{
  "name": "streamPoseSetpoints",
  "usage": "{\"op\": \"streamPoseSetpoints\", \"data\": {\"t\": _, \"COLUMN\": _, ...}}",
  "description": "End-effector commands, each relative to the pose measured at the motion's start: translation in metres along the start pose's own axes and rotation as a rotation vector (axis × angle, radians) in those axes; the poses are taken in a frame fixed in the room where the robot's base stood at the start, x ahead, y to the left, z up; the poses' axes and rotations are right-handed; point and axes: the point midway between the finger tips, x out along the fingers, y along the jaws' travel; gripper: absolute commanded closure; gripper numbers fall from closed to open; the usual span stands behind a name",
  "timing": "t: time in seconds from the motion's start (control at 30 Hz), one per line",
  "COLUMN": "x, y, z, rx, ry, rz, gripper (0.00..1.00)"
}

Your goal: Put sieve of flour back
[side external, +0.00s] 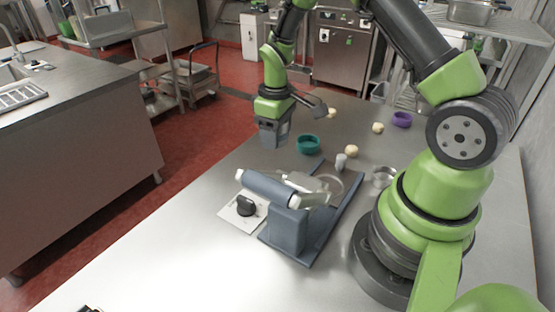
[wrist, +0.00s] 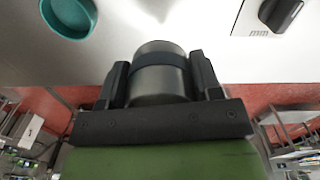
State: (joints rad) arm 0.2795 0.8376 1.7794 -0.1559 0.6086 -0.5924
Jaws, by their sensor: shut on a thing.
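My gripper (side external: 273,136) is above the table, left of the teal bowl and behind the mixer in the side view. In the wrist view my gripper (wrist: 160,68) is shut on a grey cylinder with a dark band, which I take to be the sieve of flour (wrist: 159,84). The cylinder sits between both fingers; its contents do not show. In the side view the fingers mostly hide it. The teal bowl (side external: 308,145) stands on the table and also shows at the upper left of the wrist view (wrist: 68,14).
A blue-grey mixer (side external: 288,228) stands mid-table, near a black knob on a white plate (side external: 246,207). A small grey cylinder (side external: 340,162), a metal bowl (side external: 384,178), a purple bowl (side external: 402,119) and dough balls (side external: 352,151) lie to the right.

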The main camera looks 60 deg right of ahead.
Motion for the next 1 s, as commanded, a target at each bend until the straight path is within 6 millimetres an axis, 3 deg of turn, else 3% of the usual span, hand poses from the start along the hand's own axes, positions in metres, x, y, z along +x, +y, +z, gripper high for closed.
{"op": "streamPoseSetpoints", "data": {"t": 0.1, "x": 0.021, "y": 0.0, "z": 0.001, "rx": 0.001, "ry": -0.003, "rz": -0.002, "gripper": 0.68}}
{"op": "streamPoseSetpoints", "data": {"t": 0.5, "x": 0.07, "y": 0.001, "z": 0.0, "rx": 0.001, "ry": -0.001, "rz": -0.001, "gripper": 0.68}}
{"op": "streamPoseSetpoints", "data": {"t": 0.9, "x": 0.074, "y": 0.001, "z": 0.0, "rx": 0.001, "ry": 0.001, "rz": 0.0, "gripper": 0.68}}
{"op": "streamPoseSetpoints", "data": {"t": 0.93, "x": 0.075, "y": 0.001, "z": 0.0, "rx": 0.001, "ry": 0.001, "rz": 0.0, "gripper": 0.39}}
{"op": "streamPoseSetpoints", "data": {"t": 1.0, "x": 0.074, "y": 0.001, "z": 0.0, "rx": 0.001, "ry": 0.001, "rz": 0.0, "gripper": 0.23}}
